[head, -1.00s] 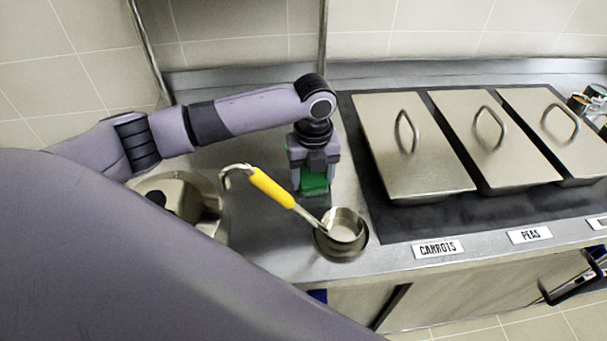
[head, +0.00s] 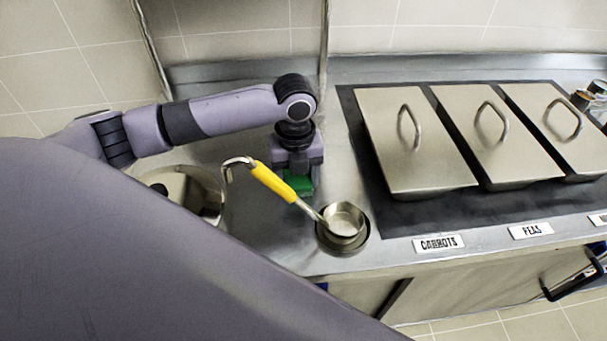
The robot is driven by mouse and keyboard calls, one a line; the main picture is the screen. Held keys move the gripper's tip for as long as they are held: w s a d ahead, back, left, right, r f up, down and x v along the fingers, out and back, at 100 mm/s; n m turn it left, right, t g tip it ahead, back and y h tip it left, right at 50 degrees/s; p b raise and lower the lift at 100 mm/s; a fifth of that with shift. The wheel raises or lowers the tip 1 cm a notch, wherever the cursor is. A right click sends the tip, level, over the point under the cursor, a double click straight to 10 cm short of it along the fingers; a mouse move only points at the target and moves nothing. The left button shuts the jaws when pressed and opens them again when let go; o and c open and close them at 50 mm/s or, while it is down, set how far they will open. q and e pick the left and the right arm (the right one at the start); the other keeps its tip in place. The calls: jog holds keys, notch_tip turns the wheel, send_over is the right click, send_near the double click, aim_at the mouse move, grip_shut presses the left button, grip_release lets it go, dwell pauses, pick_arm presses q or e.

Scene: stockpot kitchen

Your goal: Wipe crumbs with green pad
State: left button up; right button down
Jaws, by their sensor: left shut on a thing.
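My left gripper (head: 298,176) points down over the steel counter (head: 235,143), left of the lidded pans. It is shut on the green pad (head: 304,186), which sits at counter level just behind the ladle's yellow handle. Part of the pad is hidden by the handle and the gripper. I cannot make out any crumbs on the counter. My right gripper is not in view.
A ladle (head: 273,182) with a yellow handle rests in a round well (head: 349,248) in front of the pad. A round basin (head: 208,213) lies left. Lidded pans (head: 415,150) stand right on a dark mat (head: 400,212). Labels line the front edge.

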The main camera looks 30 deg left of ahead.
aim_at(245, 192)
pick_arm(q)
jog(key=shift+s+a, duration=0.6)
jog(key=shift+a, duration=0.15)
jog(key=shift+s+a, duration=0.55)
jog(key=shift+a, duration=0.2)
jog(key=shift+s+a+f, duration=0.1)
jog(key=shift+s+a, duration=0.5)
jog(key=shift+a, duration=0.25)
jog(key=shift+s+a, duration=0.6)
jog(key=shift+a, duration=0.2)
jog(key=shift+s+a, duration=0.9)
jog(key=shift+a, duration=0.3)
jog(key=shift+r, duration=0.2)
jog(key=shift+r, duration=2.95)
jog(key=shift+r, duration=0.15)
notch_tip(245, 192, up, 3)
jog(key=shift+f, duration=0.15)
